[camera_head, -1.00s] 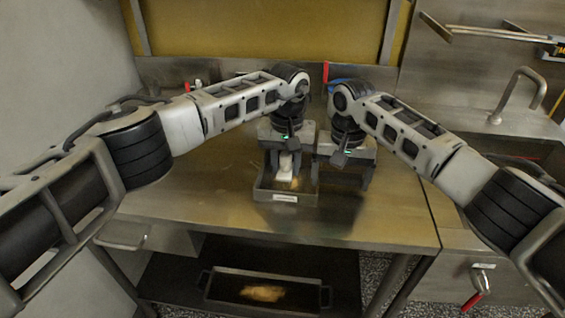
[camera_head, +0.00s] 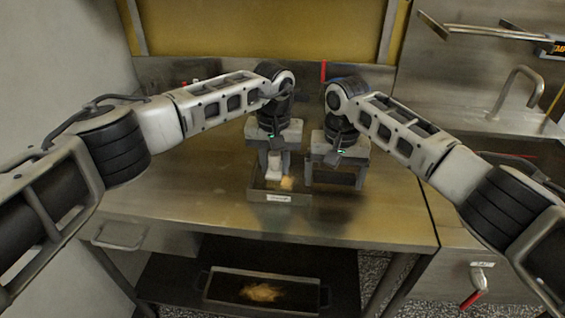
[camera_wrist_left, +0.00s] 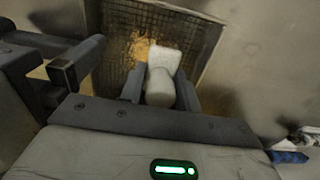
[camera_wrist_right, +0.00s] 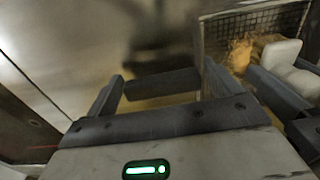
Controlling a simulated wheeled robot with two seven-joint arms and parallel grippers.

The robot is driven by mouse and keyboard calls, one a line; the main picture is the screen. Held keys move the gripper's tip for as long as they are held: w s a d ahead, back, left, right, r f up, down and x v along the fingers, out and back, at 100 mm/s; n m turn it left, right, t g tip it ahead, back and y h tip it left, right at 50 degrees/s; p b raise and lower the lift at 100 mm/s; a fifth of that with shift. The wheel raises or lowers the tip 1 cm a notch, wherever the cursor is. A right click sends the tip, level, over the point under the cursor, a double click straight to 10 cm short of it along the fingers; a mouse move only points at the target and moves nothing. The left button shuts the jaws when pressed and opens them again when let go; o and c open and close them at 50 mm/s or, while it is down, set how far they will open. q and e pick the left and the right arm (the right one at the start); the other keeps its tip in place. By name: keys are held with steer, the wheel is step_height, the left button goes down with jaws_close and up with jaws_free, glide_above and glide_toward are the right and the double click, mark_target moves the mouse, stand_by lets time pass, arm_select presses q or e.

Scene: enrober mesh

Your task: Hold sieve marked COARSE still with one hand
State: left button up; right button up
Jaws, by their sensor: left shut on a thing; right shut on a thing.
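The sieve (camera_head: 256,193) is a grey box frame on the steel table, with a white label (camera_head: 278,198) on its front whose writing is too small to read. Its dark mesh (camera_wrist_left: 120,35) carries golden crumbs (camera_head: 287,183). My left gripper (camera_head: 273,172) is shut on a white block (camera_wrist_left: 160,78) over the mesh; the block also shows in the right wrist view (camera_wrist_right: 285,52). My right gripper (camera_head: 335,178) is beside the sieve's right side, its fingers around a dark bar (camera_wrist_right: 162,84) that looks like the sieve's handle. The exact contact is partly hidden.
A tray (camera_head: 225,300) with a golden heap stands on the shelf below the table's front edge. A sink with a faucet (camera_head: 515,85) is at the right. The table's front right is bare.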

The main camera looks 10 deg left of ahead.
arm_select(q)
steer(key=shift+a, duration=0.2)
steer(key=shift+d, duration=2.2)
steer(key=shift+a+r, duration=0.1)
steer(key=shift+a, duration=2.05)
steer(key=shift+d+f, duration=0.2)
steer(key=shift+d, duration=1.9)
steer(key=shift+s+a, duration=0.1)
steer(key=shift+a, duration=0.05)
steer(key=shift+a+r, duration=0.15)
steer(key=shift+a, duration=1.85)
steer(key=shift+r, duration=3.05)
